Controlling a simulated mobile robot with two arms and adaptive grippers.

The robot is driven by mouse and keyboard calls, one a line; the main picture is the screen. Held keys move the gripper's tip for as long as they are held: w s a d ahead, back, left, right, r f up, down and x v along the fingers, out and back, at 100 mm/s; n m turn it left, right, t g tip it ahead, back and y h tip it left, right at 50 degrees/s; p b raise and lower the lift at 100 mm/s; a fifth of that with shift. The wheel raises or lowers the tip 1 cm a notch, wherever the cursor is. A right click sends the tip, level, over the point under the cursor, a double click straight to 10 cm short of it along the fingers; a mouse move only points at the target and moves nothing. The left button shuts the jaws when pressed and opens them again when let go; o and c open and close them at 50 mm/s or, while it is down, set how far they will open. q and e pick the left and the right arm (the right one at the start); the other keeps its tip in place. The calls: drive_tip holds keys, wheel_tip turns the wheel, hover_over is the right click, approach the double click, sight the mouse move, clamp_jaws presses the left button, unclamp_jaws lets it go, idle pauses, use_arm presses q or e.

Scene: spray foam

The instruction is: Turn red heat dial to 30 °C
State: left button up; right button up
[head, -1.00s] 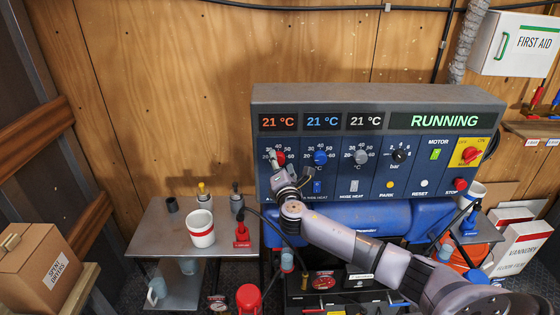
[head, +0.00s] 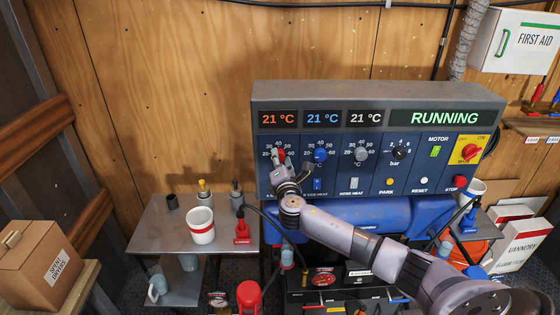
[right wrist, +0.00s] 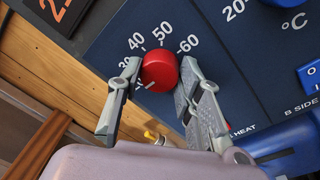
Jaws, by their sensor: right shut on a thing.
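The red heat dial (head: 281,155) is at the left of the control panel's dial row. It also shows in the right wrist view (right wrist: 160,70), with 40, 50 and 60 readable around it. A pale mark is at its lower left; the exact setting cannot be read. My right gripper (head: 284,164) is at the dial from below, and in the right wrist view (right wrist: 159,75) its fingers stand on either side, shut on the dial. The red display (head: 278,119) above reads 21 °C. My left gripper is not in view.
The blue dial (head: 320,154) and grey dial (head: 361,154) are to the right, with a blue switch (head: 317,184) close to my gripper. The panel (head: 440,165) reads RUNNING.

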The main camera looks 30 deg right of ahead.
drive_tip(key=shift+c, duration=1.1)
drive_tip(key=shift+f+m+t+h+b, duration=0.15)
drive_tip(key=shift+m+h+b, duration=0.05)
drive_tip(key=shift+m+b, duration=2.45)
drive_tip(key=shift+f+m+t+h+b, duration=0.1)
drive_tip(key=shift+m+t+h+b, duration=0.1)
drive_tip(key=shift+m+b, duration=2.4)
drive_tip(key=shift+n+b, duration=0.6)
drive_tip(key=shift+n, duration=0.05)
drive_tip(key=o, duration=1.2)
drive_tip(key=shift+r, duration=0.1)
drive_tip(key=shift+c, duration=0.2)
drive_tip(key=shift+s, duration=0.1)
drive_tip(key=r+v, duration=0.1)
drive_tip(key=v, duration=1)
drive_tip(key=shift+s+a+f, duration=0.25)
drive_tip(key=shift+s+f, duration=0.1)
drive_tip(key=shift+f, duration=0.15)
